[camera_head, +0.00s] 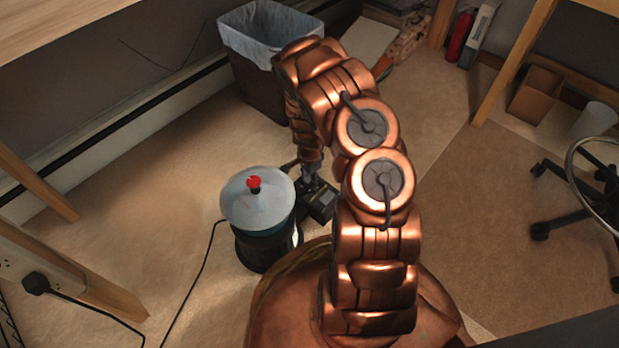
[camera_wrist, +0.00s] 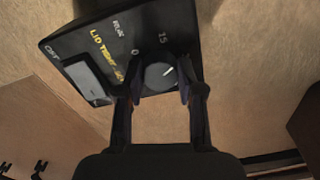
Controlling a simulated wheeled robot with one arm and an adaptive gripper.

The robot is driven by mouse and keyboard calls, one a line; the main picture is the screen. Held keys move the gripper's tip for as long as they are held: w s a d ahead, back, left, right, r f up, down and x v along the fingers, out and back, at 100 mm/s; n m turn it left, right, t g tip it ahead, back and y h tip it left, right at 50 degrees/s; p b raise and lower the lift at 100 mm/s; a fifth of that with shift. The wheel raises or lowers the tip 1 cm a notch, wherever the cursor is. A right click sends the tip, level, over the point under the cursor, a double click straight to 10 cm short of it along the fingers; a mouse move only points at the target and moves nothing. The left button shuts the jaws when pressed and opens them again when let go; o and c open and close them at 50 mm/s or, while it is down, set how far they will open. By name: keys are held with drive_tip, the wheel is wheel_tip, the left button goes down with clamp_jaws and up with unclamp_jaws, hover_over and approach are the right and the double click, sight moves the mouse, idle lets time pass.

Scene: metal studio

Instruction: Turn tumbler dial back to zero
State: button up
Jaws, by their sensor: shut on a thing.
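The tumbler (camera_head: 262,235) is a dark drum with a pale metal lid and a red knob on top, standing on the floor. Its black control box (camera_head: 320,204) sits at its right side. In the wrist view the box's panel (camera_wrist: 62,50) carries the markings "0", "15" and "LID TIGHT". The round grey dial (camera_wrist: 155,76) has a white pointer line slanting to the upper right, away from the "0". My gripper (camera_wrist: 158,88) is shut on the dial, one finger on each side. In the head view my gripper (camera_head: 309,172) reaches down at the box; the dial is hidden there.
A lined waste bin (camera_head: 265,75) stands behind the tumbler. A black cord (camera_head: 196,275) runs over the floor at its left. Wooden table legs (camera_head: 40,185) stand at the left, an office chair (camera_head: 575,195) at the right. Floor between my arm and the chair is clear.

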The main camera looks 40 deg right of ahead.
drive_tip(key=shift+r+p, duration=0.1)
drive_tip(key=shift+p, duration=0.3)
drive_tip(key=shift+a+r+n+p, duration=0.1)
drive_tip(key=shift+n+p, duration=0.9)
drive_tip(key=shift+p, duration=0.1)
drive_tip(key=shift+r+n+p, duration=0.1)
drive_tip(key=shift+n+p, duration=0.7)
drive_tip(key=shift+p, duration=0.15)
drive_tip(key=n+p, duration=0.6)
drive_tip(key=shift+n, duration=0.3)
drive_tip(key=n+p, duration=0.6)
drive_tip(key=p, duration=0.1)
drive_tip(key=shift+f+n+p, duration=0.15)
drive_tip(key=shift+n+p, duration=0.75)
drive_tip(key=shift+n, duration=0.1)
drive_tip(key=shift+f+n+p, duration=0.1)
drive_tip(key=shift+n+p, duration=0.8)
drive_tip(key=shift+n, duration=0.1)
